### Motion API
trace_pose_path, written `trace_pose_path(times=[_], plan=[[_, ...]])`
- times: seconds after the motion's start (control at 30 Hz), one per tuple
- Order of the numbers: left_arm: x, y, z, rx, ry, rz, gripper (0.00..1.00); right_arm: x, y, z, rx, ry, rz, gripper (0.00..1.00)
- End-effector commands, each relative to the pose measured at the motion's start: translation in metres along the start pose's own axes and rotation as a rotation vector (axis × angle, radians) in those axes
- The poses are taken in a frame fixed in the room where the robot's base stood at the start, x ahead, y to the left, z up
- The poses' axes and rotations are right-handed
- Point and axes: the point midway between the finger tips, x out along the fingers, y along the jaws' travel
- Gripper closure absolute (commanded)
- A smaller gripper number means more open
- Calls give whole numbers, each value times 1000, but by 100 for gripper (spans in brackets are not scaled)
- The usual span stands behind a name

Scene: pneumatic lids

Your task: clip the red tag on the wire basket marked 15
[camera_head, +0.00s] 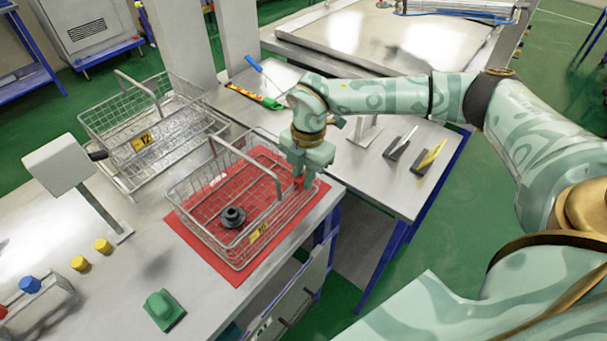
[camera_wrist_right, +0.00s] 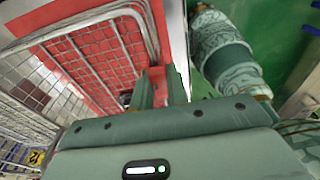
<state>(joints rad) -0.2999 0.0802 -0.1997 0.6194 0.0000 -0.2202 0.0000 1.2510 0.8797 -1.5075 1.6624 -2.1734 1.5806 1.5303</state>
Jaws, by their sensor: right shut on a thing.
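My right gripper (camera_head: 306,176) points down at the right end of the front wire basket (camera_head: 190,228). It is shut on the red tag (camera_head: 298,183), of which only a small part shows between the fingers. In the right wrist view the red tag (camera_wrist_right: 156,76) shows between the fingers, close beside the basket's rim wire. I cannot tell whether the tag touches the wire. The front basket stands on a red mat (camera_head: 222,278), holds a dark round part (camera_head: 232,216) and has a yellow label (camera_head: 259,232), its number too small to read surely. My left gripper is not in view.
Another wire basket (camera_head: 125,179) with a yellow label, seemingly 12, stands behind left. A grey box on a post (camera_head: 62,164), yellow knobs (camera_head: 102,245) and a green block (camera_head: 162,309) are at left. Dark wedge-shaped pieces (camera_head: 399,145) lie on the right table.

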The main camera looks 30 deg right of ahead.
Motion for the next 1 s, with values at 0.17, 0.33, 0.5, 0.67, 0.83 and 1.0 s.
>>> trace_pose_path(times=[0.17, 0.33, 0.5, 0.67, 0.83, 1.0], plan=[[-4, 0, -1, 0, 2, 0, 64, -1, 0, 0, 0, 0, 0, 100], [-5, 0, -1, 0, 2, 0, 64, 0, 0, 0, -1, 0, 1, 100], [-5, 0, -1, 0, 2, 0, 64, 0, 0, 0, 0, 0, 1, 100], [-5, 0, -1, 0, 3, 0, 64, 1, 0, 0, 0, 0, 0, 100], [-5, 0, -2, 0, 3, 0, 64, 3, 0, 0, 0, 0, 0, 100], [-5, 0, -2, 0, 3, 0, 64, 6, 0, 1, 0, 0, 0, 100]])
